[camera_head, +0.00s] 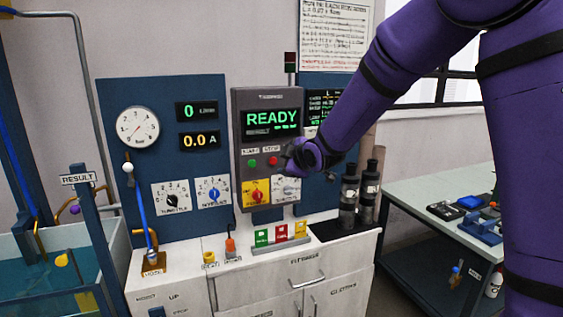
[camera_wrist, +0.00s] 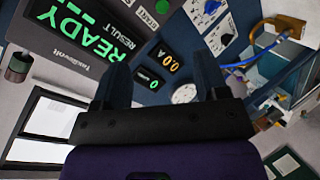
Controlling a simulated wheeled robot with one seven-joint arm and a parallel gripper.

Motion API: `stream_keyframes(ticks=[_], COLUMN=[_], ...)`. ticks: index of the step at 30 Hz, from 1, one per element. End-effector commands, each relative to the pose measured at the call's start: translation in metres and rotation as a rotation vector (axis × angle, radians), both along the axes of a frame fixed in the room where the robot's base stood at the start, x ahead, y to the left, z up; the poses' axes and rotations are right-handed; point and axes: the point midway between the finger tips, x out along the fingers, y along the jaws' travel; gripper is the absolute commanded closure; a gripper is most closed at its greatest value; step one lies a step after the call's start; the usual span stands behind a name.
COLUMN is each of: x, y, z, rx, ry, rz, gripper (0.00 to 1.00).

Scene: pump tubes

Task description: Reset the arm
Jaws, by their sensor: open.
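My purple arm reaches in from the upper right in the head view. My gripper (camera_head: 298,158) is in front of the lower right of the grey control box (camera_head: 240,135), whose screen reads READY. In the wrist view my gripper (camera_wrist: 162,82) has its two dark fingers spread apart with nothing between them. Beyond the fingers are the blue panel and its displays (camera_wrist: 172,62). The READY screen (camera_wrist: 82,30) is left of the fingers and appears rotated. I cannot tell how far the fingertips are from the box.
A white cabinet (camera_head: 235,282) stands below the panel, with red, green and yellow blocks (camera_head: 281,233) on top. Dark bottles (camera_head: 348,195) stand at its right. A water tank (camera_head: 70,290) is at left. A workbench (camera_head: 430,195) with tools is at right.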

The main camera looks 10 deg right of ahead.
Motion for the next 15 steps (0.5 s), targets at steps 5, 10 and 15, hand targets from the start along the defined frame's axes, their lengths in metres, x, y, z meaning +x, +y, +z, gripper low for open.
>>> stream_keyframes(ticks=[5,10,15], x=[-0.02,-0.067,-0.125], y=[-0.016,-0.047,-0.075], z=[0.018,0.048,0.069], rx=[0.04,0.132,0.233], ry=[0.049,0.157,0.274], rz=[-0.057,-0.181,-0.317], gripper=[0.33,0.33,0.33])
